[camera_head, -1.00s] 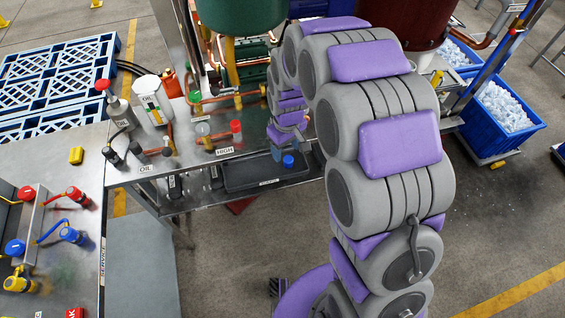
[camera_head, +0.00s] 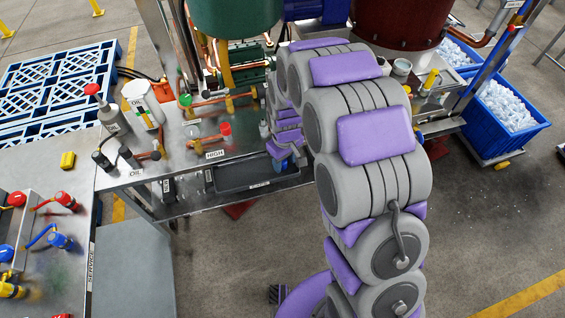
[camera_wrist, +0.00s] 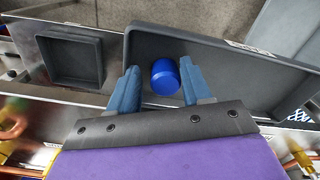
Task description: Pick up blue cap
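The blue cap (camera_wrist: 165,77) is a short round piece in the dark grey tray (camera_wrist: 215,50), seen in the wrist view. My gripper (camera_wrist: 160,68) is open, with one blue finger on each side of the cap. A gap shows between the left finger and the cap. The right finger is very close to it; I cannot tell if it touches. In the head view, my gripper (camera_head: 285,157) is low over the right part of the tray (camera_head: 235,178), and my arm hides much of that area. I cannot make out the cap clearly there.
A smaller square grey bin (camera_wrist: 72,58) stands left of the tray in the wrist view. In the head view, the tray lies on a lower shelf under the metal bench (camera_head: 150,180). Copper pipes and a red valve (camera_head: 225,128) stand above it.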

